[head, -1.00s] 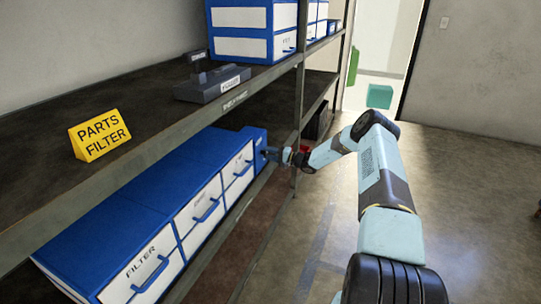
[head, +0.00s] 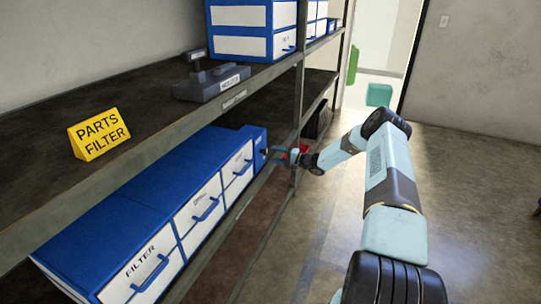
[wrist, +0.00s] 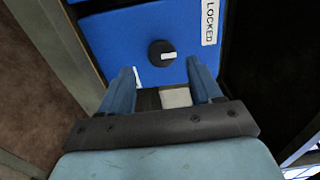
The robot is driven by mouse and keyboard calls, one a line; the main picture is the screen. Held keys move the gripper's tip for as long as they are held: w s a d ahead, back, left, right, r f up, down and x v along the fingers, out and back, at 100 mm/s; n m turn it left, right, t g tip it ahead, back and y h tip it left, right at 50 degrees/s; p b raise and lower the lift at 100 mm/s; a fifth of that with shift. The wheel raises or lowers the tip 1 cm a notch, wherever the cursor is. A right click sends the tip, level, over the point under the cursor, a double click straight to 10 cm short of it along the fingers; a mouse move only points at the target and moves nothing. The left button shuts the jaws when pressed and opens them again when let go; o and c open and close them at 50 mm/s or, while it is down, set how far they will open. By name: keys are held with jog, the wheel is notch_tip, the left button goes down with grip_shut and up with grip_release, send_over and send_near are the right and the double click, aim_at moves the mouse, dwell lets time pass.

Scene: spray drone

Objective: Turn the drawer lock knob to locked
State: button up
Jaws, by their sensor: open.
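The drawer lock knob (wrist: 162,53) is a round black knob on a blue panel (wrist: 115,42), in the upper middle of the wrist view. It carries a small white mark that lies roughly level in that view. A white label reading LOCKED (wrist: 210,22) is to the right of the knob. My gripper (wrist: 164,82) is open and empty, its two blue fingers just short of the knob and to either side of it. In the head view my gripper (head: 277,155) is at the far end of the blue drawer row; the knob is too small to make out there.
Blue and white drawers (head: 200,209) line the lower shelf, one labelled FILTER. A yellow PARTS FILTER sign (head: 99,134) and a grey device (head: 212,83) are on the shelf above. A shelf post (head: 298,100) stands close to my gripper. The floor at right is clear.

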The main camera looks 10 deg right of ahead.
jog(key=v, duration=0.9)
jog(key=shift+s+d, duration=0.15)
jog(key=shift+s, duration=0.05)
jog(key=shift+f, duration=0.1)
jog(key=s+a+r+n+g+h, duration=0.25)
jog(key=s+a+r, duration=0.35)
jog(key=r, duration=0.4)
jog(key=s+a+r+n+g+h, duration=0.2)
jog(key=s+a+r+g, duration=0.2)
jog(key=s+r, duration=0.5)
jog(key=s+a+r+n+g+h, duration=0.25)
jog(key=s+a+r, duration=0.25)
jog(key=r, duration=0.7)
jog(key=s+r+h, duration=0.2)
jog(key=s+r, duration=0.4)
jog(key=s, duration=0.3)
jog(key=s+r+h, duration=0.3)
jog(key=s+r, duration=0.3)
jog(key=s, duration=0.3)
jog(key=s+d+r+t+h, duration=0.1)
jog(key=s+d+t, duration=0.1)
jog(key=s, duration=0.6)
jog(key=s+d+r+t+h, duration=0.1)
jog(key=s+t, duration=0.1)
jog(key=s, duration=0.7)
jog(key=shift+s+d+h, duration=0.15)
jog(key=shift+d+h, duration=0.15)
jog(key=shift+d, duration=0.05)
